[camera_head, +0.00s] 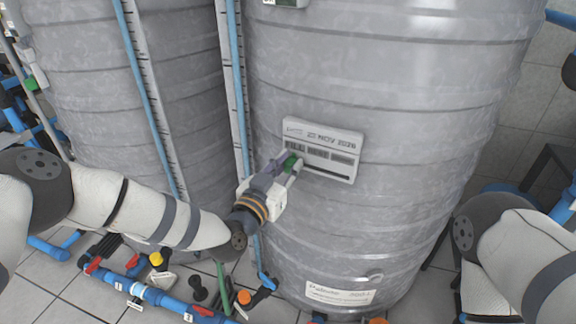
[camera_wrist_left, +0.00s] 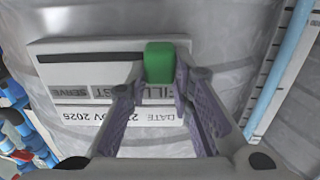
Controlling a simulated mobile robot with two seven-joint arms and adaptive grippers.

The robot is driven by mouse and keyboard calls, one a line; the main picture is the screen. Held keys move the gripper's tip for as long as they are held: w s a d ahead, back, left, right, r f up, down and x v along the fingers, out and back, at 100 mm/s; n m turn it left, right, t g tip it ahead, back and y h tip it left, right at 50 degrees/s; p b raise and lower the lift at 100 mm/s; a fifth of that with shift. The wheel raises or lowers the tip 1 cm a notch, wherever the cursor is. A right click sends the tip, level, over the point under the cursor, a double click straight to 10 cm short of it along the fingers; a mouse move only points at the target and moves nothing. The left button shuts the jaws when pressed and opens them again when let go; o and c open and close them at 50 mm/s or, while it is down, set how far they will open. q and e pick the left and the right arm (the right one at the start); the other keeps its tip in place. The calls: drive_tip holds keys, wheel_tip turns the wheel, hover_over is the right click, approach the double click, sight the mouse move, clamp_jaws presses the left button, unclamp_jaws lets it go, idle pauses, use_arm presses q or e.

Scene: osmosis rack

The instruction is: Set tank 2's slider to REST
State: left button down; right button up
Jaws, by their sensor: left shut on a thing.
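The slider panel (camera_head: 329,173) is a pale plate on the front of the large right-hand tank (camera_head: 400,90), dated 22 NOV 2026. Its labels read FILL, REST and SERVE. The green slider knob (camera_head: 292,163) is at the panel's left end, by FILL. In the left wrist view the panel (camera_wrist_left: 100,72) appears upside down, with the green knob (camera_wrist_left: 160,62) at the FILL end of its dark slot. My left gripper (camera_head: 288,168) is shut on the knob, and its fingers partly cover the labels. My right gripper is out of view; only its arm shows at right.
A second grey tank (camera_head: 85,75) stands to the left, with blue level tubes and scales between the tanks. Blue pipes with red, yellow and orange valves (camera_head: 150,293) run along the tiled floor below. The tank face right of the panel is clear.

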use_arm(q)
drive_tip(key=d, duration=0.1)
drive_tip(key=s+d, duration=0.2)
drive_tip(key=d, duration=0.1)
drive_tip(key=shift+d+r+p, duration=0.1)
drive_tip(key=shift+r+p, duration=0.05)
drive_tip(key=shift+p, duration=0.2)
drive_tip(key=shift+s+d, duration=0.25)
drive_tip(key=shift+d, duration=0.05)
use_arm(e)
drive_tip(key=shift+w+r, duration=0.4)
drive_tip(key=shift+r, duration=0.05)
use_arm(q)
drive_tip(key=c, duration=1.4)
unclamp_jaws()
approach(317, 165)
drive_tip(key=v, duration=0.5)
drive_tip(key=shift+s+a, duration=0.1)
drive_tip(key=shift+s, duration=0.1)
